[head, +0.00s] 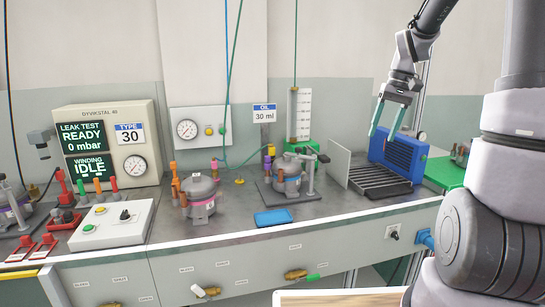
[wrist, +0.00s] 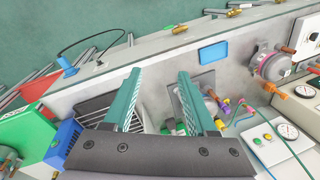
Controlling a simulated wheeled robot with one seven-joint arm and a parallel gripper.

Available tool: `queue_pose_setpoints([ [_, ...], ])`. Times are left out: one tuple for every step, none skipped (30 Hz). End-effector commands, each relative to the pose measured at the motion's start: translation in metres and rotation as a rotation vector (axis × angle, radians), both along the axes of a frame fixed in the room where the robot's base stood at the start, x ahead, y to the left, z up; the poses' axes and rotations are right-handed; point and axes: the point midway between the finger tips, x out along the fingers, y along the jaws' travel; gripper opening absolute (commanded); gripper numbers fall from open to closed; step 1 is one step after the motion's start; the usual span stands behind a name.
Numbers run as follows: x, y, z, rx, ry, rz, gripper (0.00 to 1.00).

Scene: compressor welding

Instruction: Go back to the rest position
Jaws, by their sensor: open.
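My gripper (head: 388,117) hangs in the air at the upper right of the head view, above the blue slatted unit (head: 397,155) and the dark roller tray (head: 378,182). Its two green fingers are apart with nothing between them. A grey compressor (head: 287,178) stands on a plate under the oil station. Another compressor (head: 200,195) stands on the bench to its left. The arm itself is raised at the right.
A leak test box (head: 108,140) stands at the back left, with a white button panel (head: 112,224) in front. A gauge panel (head: 198,130) and an oil column (head: 299,110) stand at the back. A blue pad (head: 272,217) lies near the front edge. A light upright plate (head: 340,163) borders the roller tray.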

Motion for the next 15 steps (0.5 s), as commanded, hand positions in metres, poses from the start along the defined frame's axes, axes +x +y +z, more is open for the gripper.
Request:
queue_pose_setpoints([
  [-0.013,0.008,0.017,-0.021,-0.04,-0.015,0.57],
  [-0.021,0.013,0.024,-0.031,-0.061,-0.027,0.57],
  [-0.031,0.018,0.034,-0.043,-0.09,-0.042,0.57],
  [-0.038,0.021,0.041,-0.049,-0.112,-0.057,0.57],
  [-0.047,0.025,0.048,-0.054,-0.136,-0.069,0.57],
  [-0.057,0.03,0.056,-0.058,-0.166,-0.087,0.57],
  [-0.065,0.033,0.062,-0.061,-0.189,-0.1,0.57],
  [-0.074,0.036,0.068,-0.062,-0.213,-0.114,0.57],
  [-0.085,0.04,0.074,-0.061,-0.243,-0.132,0.57],
  [-0.094,0.042,0.079,-0.06,-0.268,-0.144,0.57],
  [-0.102,0.045,0.083,-0.057,-0.293,-0.158,0.57],
  [-0.114,0.049,0.088,-0.049,-0.324,-0.176,0.57],
  [-0.123,0.051,0.092,-0.042,-0.347,-0.19,0.57],
  [-0.131,0.053,0.095,-0.034,-0.37,-0.201,0.57],
  [-0.141,0.055,0.098,-0.024,-0.399,-0.217,0.57],
])
